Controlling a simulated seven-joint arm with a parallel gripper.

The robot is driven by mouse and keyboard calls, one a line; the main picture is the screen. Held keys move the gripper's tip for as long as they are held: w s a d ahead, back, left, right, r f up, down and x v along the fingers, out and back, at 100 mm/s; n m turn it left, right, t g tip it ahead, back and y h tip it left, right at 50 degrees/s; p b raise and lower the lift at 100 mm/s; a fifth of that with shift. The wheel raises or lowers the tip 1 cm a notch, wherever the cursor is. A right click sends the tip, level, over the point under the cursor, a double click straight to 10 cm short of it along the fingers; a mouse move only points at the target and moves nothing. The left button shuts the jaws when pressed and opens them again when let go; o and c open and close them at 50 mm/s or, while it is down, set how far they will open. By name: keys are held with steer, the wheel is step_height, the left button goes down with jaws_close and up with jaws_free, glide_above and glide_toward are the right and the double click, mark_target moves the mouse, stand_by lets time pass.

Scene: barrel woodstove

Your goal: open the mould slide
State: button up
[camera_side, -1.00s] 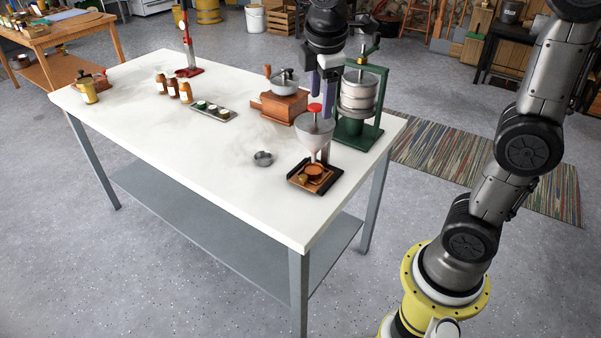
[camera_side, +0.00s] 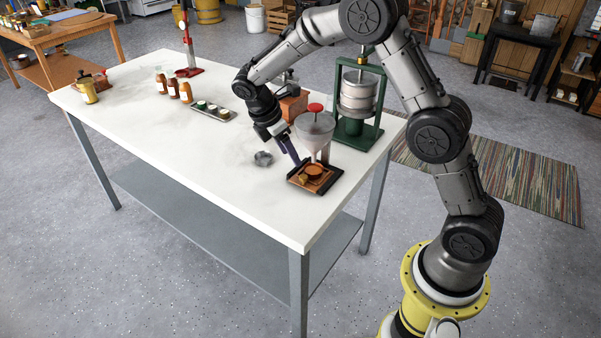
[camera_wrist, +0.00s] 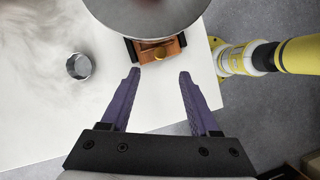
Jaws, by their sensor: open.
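The mould slide is a copper-brown piece with a small brass knob (camera_wrist: 158,53), set in a dark-framed wooden tray (camera_side: 299,182) at the table's front right corner. A round brown cup (camera_side: 314,171) sits on it. A grey funnel (camera_side: 314,132) with a red knob stands over the tray and hides its far part in the wrist view. My gripper (camera_wrist: 158,75) is open and empty, its purple fingers pointing toward the brass knob and apart from it. In the side view my gripper (camera_side: 296,163) is just left of the funnel, low beside the tray.
A small metal ring or cup (camera_side: 263,159) lies on the white table (camera_side: 170,135) left of my gripper. A green press (camera_side: 358,132) stands behind the funnel. A wooden grinder (camera_side: 292,105) is partly hidden by my arm. The table's front left is clear.

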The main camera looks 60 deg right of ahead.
mark_target(303, 177)
steer(key=x, duration=0.9)
steer(key=shift+f, duration=0.1)
jaws_close()
stand_by(1.2)
